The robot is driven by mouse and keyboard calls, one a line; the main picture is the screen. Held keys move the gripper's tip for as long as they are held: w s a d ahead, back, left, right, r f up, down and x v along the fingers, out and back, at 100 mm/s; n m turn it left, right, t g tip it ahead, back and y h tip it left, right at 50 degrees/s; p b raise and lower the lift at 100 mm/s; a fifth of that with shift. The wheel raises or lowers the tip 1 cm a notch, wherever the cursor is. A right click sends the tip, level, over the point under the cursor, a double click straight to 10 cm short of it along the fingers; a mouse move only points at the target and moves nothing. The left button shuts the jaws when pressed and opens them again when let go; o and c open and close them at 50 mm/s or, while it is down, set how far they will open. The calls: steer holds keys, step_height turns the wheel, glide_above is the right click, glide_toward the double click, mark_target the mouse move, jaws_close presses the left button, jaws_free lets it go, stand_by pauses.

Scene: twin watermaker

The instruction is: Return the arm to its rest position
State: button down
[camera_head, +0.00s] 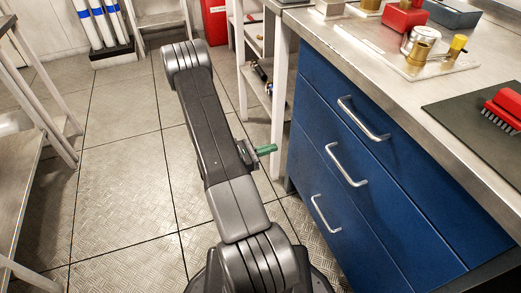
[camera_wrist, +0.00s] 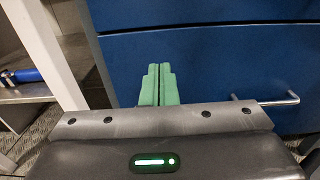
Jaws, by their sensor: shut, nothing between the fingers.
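My arm reaches up the middle of the head view, over the floor and left of the blue drawer cabinet (camera_head: 390,190). The green fingertips of my gripper (camera_head: 266,149) stick out to the right of the arm, beside a white shelf post. In the wrist view my gripper (camera_wrist: 158,86) has its two green fingers side by side, shut and empty. They point toward the blue drawer fronts (camera_wrist: 210,65). I cannot tell how far the fingertips are from the cabinet.
A drawer handle (camera_wrist: 275,99) shows right of the fingers. A white post (camera_wrist: 45,50) and a shelf with a blue item (camera_wrist: 25,75) are at left. The metal counter (camera_head: 370,45) holds a red brush (camera_head: 505,108) and fittings. Open floor (camera_head: 120,190) lies left of my arm.

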mark_target(306, 139)
steer(key=shift+v, duration=1.55)
steer(key=shift+d, duration=0.1)
steer(key=b+x, duration=0.1)
steer(key=x, duration=1.2)
steer(key=shift+d, duration=0.15)
